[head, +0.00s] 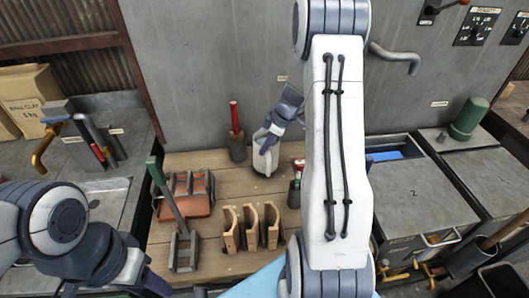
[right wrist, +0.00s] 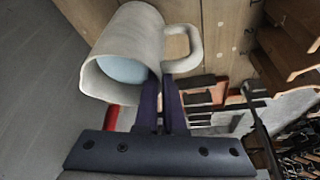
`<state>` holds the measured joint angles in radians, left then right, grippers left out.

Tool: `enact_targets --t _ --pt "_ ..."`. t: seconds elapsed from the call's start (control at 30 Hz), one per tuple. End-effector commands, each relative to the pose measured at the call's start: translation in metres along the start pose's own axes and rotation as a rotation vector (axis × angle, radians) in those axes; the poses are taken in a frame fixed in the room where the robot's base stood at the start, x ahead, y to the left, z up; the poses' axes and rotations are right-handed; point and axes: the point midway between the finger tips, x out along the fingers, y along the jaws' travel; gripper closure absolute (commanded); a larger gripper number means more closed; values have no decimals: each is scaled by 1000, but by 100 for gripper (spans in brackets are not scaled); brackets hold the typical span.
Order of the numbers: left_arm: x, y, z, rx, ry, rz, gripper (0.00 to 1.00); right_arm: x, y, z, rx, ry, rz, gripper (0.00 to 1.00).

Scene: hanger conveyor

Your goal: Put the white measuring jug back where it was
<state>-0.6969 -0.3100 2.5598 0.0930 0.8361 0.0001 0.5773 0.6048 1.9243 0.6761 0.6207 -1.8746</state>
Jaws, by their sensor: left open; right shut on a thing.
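The white measuring jug (head: 264,158) is at the back of the wooden bench top in the head view. It also fills the upper middle of the right wrist view (right wrist: 128,45), with its open mouth towards the lower left and its handle to the right. My right gripper (head: 275,133) is shut on the jug's wall beside the handle, its fingers (right wrist: 163,90) close together there. I cannot tell whether the jug's base touches the bench. My left gripper (head: 112,286) is open at the lower left, partly cut off by the frame edge, far from the jug.
On the wooden bench (head: 225,180) stand a red-handled tool in a holder (head: 236,145), wooden racks (head: 251,228), a reddish tray (head: 186,195) and a green-handled tool (head: 168,195). A grey wall (head: 215,60) rises behind. My right arm hides part of the bench's right side.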

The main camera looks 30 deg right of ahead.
Motion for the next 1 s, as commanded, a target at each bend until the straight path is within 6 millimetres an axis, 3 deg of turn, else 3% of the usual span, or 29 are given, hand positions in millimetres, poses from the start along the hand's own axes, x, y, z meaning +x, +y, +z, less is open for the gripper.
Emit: enact_targets --t 0.2,0.43,0.5,0.53,0.87,1.0 --pt "-5 0 0 0 0 0 50 21 0 8 1 1 0 100" --pt "-4 0 0 0 0 0 50 23 0 9 -1 1 2 100" --pt "-4 0 0 0 0 0 50 24 -1 10 0 -1 -1 67" --pt "-4 0 0 0 0 0 50 24 -1 10 0 -1 -1 64" --pt "-4 0 0 0 0 0 50 22 0 9 1 0 0 64" --pt "-1 0 0 0 0 0 50 8 1 9 0 2 3 64"
